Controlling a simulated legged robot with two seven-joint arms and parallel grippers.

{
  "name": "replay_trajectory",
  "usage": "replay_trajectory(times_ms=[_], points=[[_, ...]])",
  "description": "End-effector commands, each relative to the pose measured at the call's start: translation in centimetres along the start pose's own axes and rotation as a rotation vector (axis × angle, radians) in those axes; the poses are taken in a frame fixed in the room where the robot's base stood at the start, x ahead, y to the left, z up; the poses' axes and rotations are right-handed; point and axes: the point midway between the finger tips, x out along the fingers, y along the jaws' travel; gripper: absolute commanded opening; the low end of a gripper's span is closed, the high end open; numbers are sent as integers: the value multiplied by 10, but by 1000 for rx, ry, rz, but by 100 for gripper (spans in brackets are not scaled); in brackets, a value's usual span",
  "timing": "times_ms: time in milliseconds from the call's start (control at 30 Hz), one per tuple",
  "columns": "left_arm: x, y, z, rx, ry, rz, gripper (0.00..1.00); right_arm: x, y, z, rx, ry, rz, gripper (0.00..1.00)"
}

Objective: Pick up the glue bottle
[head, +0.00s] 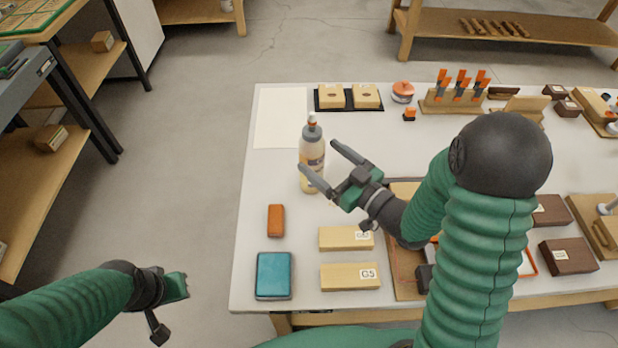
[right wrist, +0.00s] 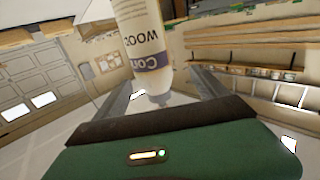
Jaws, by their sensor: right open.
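The glue bottle (head: 312,148), pale and translucent with a dark cap, an orange-tipped nozzle and a purple-and-white label, stands upright near the left side of the white table. My right gripper (head: 319,157) is open at the bottle, its lower finger crossing in front of the lower body. In the right wrist view the bottle (right wrist: 145,45) appears upside down, between the two spread fingers and ahead of the palm. I cannot tell whether either finger touches it. My left gripper (head: 167,308) hangs off the table at lower left, with no object visible in it; its jaw opening is unclear.
An orange block (head: 276,220), a teal box (head: 274,275) and two light wooden blocks (head: 350,276) lie nearer me. A white sheet (head: 281,117) and a black tray (head: 348,107) lie behind the bottle. My right arm hides part of the table's middle.

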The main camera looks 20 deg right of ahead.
Motion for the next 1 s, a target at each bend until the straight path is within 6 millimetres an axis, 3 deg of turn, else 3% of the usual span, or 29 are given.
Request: replay_trajectory(times_ms=[33, 167, 400, 667, 1000], points=[[12, 0, 3, 0, 0, 0, 0, 3, 1, 5, -2, 4, 1, 83], [12, 0, 3, 0, 1, 0, 0, 10, 3, -1, 2, 4, 2, 83], [11, 0, 2, 1, 1, 0, 0, 52, 6, -3, 3, 2, 1, 83], [11, 0, 2, 0, 1, 0, 0, 58, 5, -3, 2, 1, 3, 83], [11, 0, 2, 0, 1, 0, 0, 58, 6, -2, 3, 1, 3, 40]])
